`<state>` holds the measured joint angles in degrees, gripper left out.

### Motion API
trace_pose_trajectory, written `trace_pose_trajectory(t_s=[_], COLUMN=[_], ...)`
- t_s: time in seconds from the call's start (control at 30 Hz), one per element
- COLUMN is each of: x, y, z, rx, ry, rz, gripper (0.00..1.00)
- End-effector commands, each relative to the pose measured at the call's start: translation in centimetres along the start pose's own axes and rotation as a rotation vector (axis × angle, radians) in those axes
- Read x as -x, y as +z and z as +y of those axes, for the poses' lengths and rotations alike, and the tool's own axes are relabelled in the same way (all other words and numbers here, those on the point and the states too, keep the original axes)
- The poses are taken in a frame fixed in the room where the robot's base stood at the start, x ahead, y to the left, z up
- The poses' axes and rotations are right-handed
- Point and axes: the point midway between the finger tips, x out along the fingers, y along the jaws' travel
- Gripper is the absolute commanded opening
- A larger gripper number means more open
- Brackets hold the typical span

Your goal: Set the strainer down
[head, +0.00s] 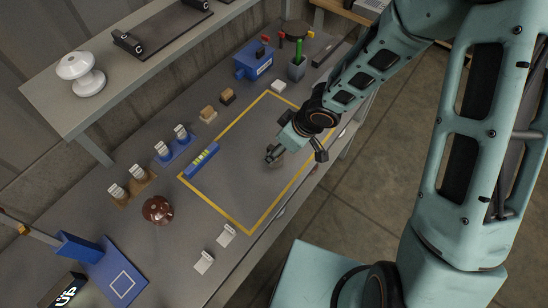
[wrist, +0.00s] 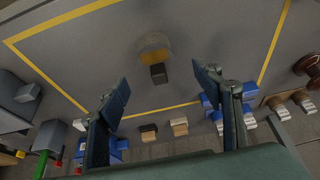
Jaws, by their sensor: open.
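My gripper (head: 292,153) is over the yellow-outlined area of the bench in the head view. In the wrist view its two fingers (wrist: 160,88) are spread apart with nothing clamped between them. A small grey and tan piece with a dark block (wrist: 155,48) is on the grey surface inside the yellow outline, ahead of the open fingers and apart from them. It may be the strainer, but I cannot tell for sure. In the head view my gripper and wrist largely hide that spot.
A blue level-like bar (head: 202,160) lies by the outline's left edge. A brown disc (head: 157,209), blue holder (head: 173,149) and brown holder (head: 133,189) stand left of it. A blue box (head: 254,60) and green-handled tool (head: 298,52) are behind. Much of the outlined area is clear.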

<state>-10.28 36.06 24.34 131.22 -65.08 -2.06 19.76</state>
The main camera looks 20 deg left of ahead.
Motion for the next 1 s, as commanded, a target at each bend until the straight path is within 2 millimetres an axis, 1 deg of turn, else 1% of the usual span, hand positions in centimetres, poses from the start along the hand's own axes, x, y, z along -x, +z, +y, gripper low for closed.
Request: trace_pose_trajectory(t_s=[0.13,0.3,0.43,0.53,0.77,0.87,1.0], x=[-1.1,-3.5,-4.9,-5.3,-5.2,-5.2,-5.2], y=[0.0,-0.1,-0.1,-0.1,-0.2,-0.2,-0.2], z=[0.1,0.3,0.3,0.4,0.4,0.4,0.4], rx=[0.001,0.004,0.002,0.000,-0.001,0.000,0.000], ry=[0.000,-0.001,0.000,0.000,0.001,0.001,0.001], rz=[-0.001,-0.001,-0.001,-0.001,0.000,0.000,0.000], gripper=[0.60,0.60,0.60,0.60,0.60,0.51,0.36])
